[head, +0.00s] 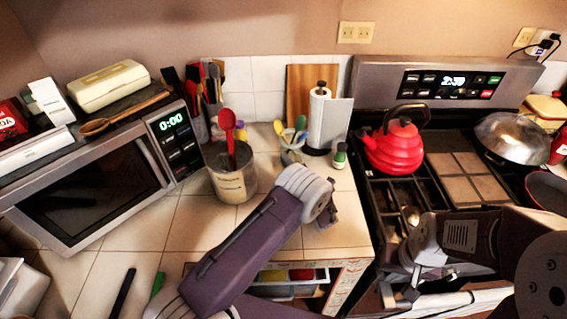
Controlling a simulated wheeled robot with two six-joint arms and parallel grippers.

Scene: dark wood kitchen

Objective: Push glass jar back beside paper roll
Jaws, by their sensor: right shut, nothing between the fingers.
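The glass jar (233,187) stands upright on the tiled counter, left of centre, with a red spoon (228,130) sticking out. The white paper roll (319,118) stands on its holder further back and to the right, apart from the jar. My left gripper (333,212) is over the counter to the right of the jar, in front of the paper roll, and apart from both. Its fingers are small and partly hidden by the wrist, so its opening is unclear. My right gripper (400,298) is shut and empty, low in front of the stove.
Several small utensils stand in a holder (291,157) between jar and roll. A green-capped bottle (340,155) is right of the roll. The microwave (95,185) is on the left. A red kettle (401,146) sits on the stove. An open drawer (290,290) shows below the counter.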

